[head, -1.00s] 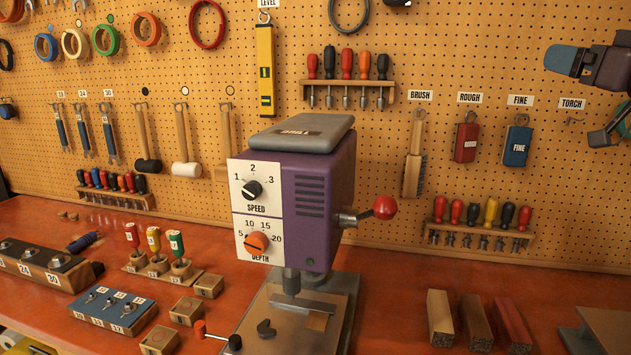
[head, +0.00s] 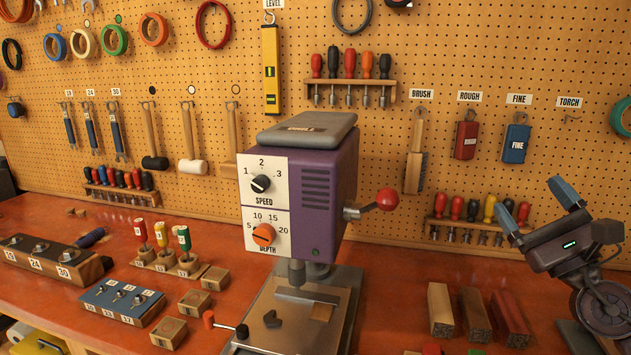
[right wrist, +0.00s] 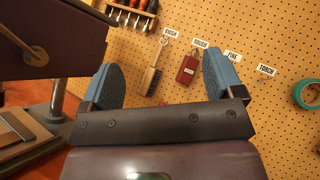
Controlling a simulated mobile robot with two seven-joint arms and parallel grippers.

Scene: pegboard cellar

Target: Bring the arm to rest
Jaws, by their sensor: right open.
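My right gripper (head: 544,202) is at the right side of the head view, above the bench and in front of the pegboard. Its two blue fingers are spread apart with nothing between them. In the right wrist view the open fingers (right wrist: 164,85) point up toward the pegboard, with the brush (right wrist: 152,75) and the red rough block (right wrist: 188,69) visible behind the gap. My left gripper is in neither view.
The purple drill press (head: 310,195) stands mid-bench, its red-knobbed lever (head: 387,199) sticking out toward the right. Several bar blocks (head: 440,311) lie left of my right arm. A screwdriver rack (head: 470,231) hangs behind. Small blocks and a blue socket tray (head: 122,301) fill the left.

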